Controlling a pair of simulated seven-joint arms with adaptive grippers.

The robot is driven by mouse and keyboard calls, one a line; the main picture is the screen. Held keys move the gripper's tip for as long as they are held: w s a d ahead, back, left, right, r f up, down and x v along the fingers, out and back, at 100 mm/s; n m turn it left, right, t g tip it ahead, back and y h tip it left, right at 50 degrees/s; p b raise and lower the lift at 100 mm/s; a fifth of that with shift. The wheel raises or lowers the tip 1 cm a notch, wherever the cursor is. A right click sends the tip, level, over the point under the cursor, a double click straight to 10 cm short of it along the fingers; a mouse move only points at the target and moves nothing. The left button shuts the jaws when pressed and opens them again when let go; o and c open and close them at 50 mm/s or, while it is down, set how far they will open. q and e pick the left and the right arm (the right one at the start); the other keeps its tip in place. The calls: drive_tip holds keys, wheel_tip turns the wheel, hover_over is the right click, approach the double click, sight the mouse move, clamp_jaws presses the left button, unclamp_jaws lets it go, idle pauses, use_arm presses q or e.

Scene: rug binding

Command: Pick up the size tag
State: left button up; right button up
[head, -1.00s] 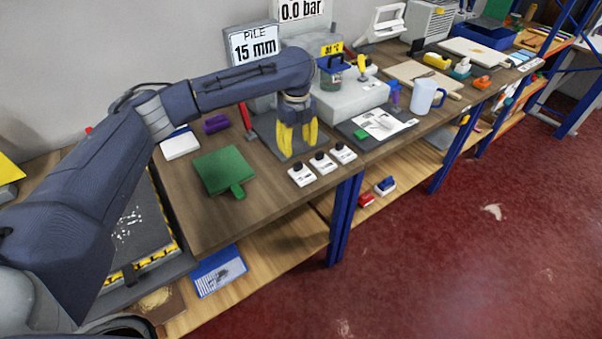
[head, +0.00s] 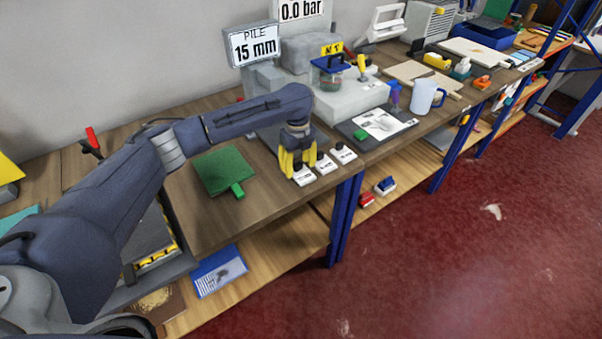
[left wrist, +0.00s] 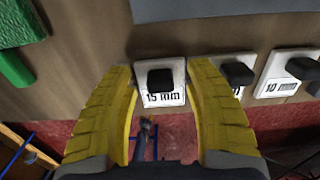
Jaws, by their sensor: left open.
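Three white size tags with black knobs stand in a row near the front edge of the bench. The 15 mm tag (head: 304,179) is the leftmost; in the left wrist view its label (left wrist: 164,99) reads "15 mm". The middle tag (head: 327,166) has its number partly hidden by my finger in the left wrist view. The third tag (head: 344,155) reads "10 mm" in the left wrist view (left wrist: 277,87). My left gripper (head: 298,163) is open at the 15 mm tag; in the left wrist view its yellow fingers (left wrist: 162,72) stand either side of that tag.
A green block (head: 222,170) with a tab lies left of the tags. A display (head: 255,45) behind reads "PILE 15 mm". A dark mat with a paper sheet (head: 383,125) and a blue jug (head: 426,97) stand to the right. The bench's front edge is close.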

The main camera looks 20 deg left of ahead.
use_arm(q)
drive_tip(key=shift+o, duration=0.2)
clamp_jaws()
idle(0.3)
